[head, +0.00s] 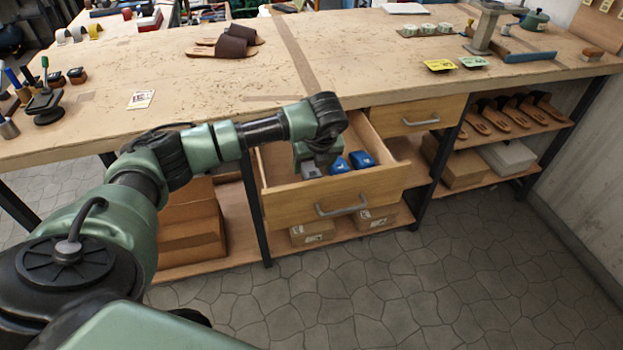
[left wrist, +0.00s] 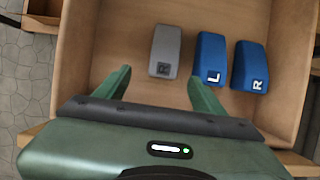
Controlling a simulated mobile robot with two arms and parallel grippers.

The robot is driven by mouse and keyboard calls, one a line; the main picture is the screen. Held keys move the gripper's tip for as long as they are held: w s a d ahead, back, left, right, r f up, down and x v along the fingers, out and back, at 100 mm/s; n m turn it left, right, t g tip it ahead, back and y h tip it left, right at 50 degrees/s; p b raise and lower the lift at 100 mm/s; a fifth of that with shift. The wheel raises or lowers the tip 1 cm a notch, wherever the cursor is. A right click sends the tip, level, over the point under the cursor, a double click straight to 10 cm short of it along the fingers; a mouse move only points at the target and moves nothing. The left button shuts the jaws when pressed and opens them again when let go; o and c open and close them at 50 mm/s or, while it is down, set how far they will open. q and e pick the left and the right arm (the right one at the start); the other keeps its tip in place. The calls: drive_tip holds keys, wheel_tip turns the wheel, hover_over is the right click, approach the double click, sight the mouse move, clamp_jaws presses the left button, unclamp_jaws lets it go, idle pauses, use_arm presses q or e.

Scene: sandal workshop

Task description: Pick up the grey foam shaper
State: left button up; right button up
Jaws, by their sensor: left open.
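The grey foam shaper (left wrist: 165,52), a rounded block marked with a dark R, lies in the open drawer (left wrist: 118,38) in the left wrist view. In the head view the grey shaper (head: 311,170) shows partly behind my left gripper (head: 318,165). In the left wrist view my left gripper (left wrist: 158,88) is open and empty, with its fingertips spread to either side of the shaper's near end. I cannot tell its height above the drawer floor. My right gripper is not in view.
Two blue shapers, one marked L (left wrist: 212,62) and one marked R (left wrist: 249,66), lie right of the grey one. The drawer front (head: 333,197) and side walls stand around them. The workbench top (head: 180,95) overhangs behind. A second drawer (head: 418,116) to the right is shut.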

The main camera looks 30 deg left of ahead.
sight(313, 173)
use_arm(q)
drive_tip(key=shift+p+x, duration=0.4)
drive_tip(key=shift+x, duration=0.8)
drive_tip(key=x, duration=0.3)
drive_tip(key=p+x, duration=0.1)
drive_tip(key=shift+w+d+f, duration=0.15)
drive_tip(key=shift+w, duration=0.15)
drive_tip(key=shift+w+f, duration=0.1)
drive_tip(key=shift+f, duration=0.25)
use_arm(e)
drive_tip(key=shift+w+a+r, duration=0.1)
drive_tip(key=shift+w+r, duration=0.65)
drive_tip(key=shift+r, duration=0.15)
use_arm(q)
drive_tip(key=shift+c, duration=0.3)
drive_tip(key=c, duration=1.3)
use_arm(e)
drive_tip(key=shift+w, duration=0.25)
use_arm(q)
drive_tip(key=shift+r, duration=0.1)
drive_tip(key=shift+c, duration=0.2)
